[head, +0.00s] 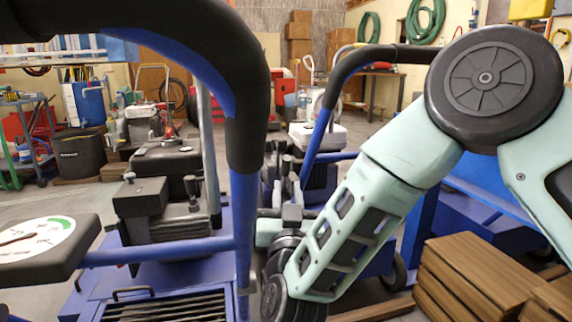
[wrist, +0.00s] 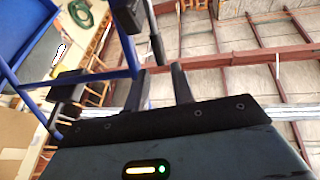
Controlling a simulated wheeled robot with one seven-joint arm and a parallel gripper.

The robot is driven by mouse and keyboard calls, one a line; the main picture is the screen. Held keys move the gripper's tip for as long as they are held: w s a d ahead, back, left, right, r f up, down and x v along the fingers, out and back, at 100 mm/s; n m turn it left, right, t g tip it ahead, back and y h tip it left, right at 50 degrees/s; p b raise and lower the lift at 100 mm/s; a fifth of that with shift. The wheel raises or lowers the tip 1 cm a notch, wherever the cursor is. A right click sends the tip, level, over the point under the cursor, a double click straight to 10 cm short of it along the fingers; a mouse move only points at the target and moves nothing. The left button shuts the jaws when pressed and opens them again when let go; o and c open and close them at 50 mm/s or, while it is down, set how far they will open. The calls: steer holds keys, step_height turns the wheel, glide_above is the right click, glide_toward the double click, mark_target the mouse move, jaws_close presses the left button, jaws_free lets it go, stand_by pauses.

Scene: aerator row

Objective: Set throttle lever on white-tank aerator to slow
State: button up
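The aerator with a white tank (head: 319,137) stands behind the nearer blue aerator (head: 165,285) in the head view, partly covered by handlebars and my arm. I cannot pick out its throttle lever in the head view. In the wrist view, my gripper (wrist: 160,70) points upward in the picture with its two dark fingers apart and nothing held between them. A slim dark lever-like part with a black end (wrist: 157,46) shows just beyond the fingertips, seemingly apart from them. I cannot tell whether it is the throttle lever. My gripper is not clearly visible in the head view.
A black handlebar (head: 246,110) on blue tubing crosses close in front. A round dial with a green sector (head: 38,235) is at the left. Stacked brown boards (head: 470,280) lie at lower right. In the wrist view, a blue frame (wrist: 112,75) stands left of the fingers.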

mark_target(286, 167)
steer(key=b+x, duration=0.1)
steer(key=x, duration=0.7)
steer(key=shift+w+r+b, duration=0.15)
steer(key=shift+w+b, duration=0.15)
steer(key=shift+b, duration=0.1)
jaws_close()
